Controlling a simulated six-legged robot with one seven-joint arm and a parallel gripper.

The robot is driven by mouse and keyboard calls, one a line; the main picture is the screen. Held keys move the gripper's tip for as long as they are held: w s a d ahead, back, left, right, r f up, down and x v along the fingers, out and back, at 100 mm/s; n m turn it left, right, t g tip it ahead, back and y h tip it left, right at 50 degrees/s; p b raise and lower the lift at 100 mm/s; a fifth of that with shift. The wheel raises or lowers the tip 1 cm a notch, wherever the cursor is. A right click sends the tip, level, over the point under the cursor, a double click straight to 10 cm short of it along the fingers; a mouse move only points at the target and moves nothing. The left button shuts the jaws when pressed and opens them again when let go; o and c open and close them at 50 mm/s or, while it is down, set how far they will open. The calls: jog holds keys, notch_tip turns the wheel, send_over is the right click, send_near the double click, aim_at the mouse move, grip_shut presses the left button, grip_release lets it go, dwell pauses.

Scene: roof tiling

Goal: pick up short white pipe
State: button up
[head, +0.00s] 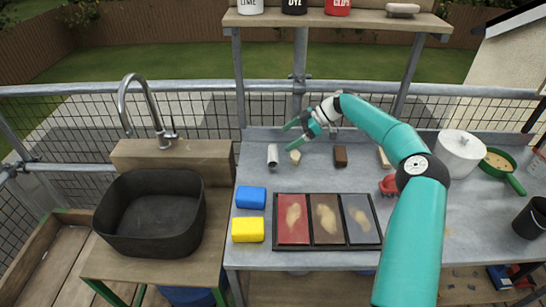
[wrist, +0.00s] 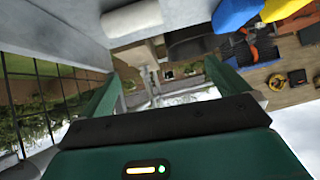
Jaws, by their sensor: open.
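The short white pipe (head: 272,155) stands or lies near the back left of the grey worktop; which of the two is unclear. It also shows as a pale cylinder at the top of the wrist view (wrist: 132,18). My gripper (head: 288,138) is open and empty, above and slightly right of the pipe, and apart from it. Its two green fingers also show spread apart in the wrist view (wrist: 160,75), with nothing between them.
A small beige block (head: 295,157) is close to the pipe's right, and a brown block (head: 340,156) is further right. A mesh railing (head: 215,130) runs behind.

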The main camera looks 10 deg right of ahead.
jog(key=t+y, duration=0.1)
send_near(273, 152)
jog(key=x, duration=1)
jog(key=c, duration=0.8)
jog(key=shift+r, duration=0.45)
notch_tip(273, 152, up, 2)
jog(key=shift+r, duration=0.1)
jog(key=s+d+r, duration=0.7)
jog(key=s+r, duration=0.2)
jog(key=s, duration=0.2)
jog(key=shift+s+d+r, duration=0.35)
jog(key=shift+s+r, duration=0.05)
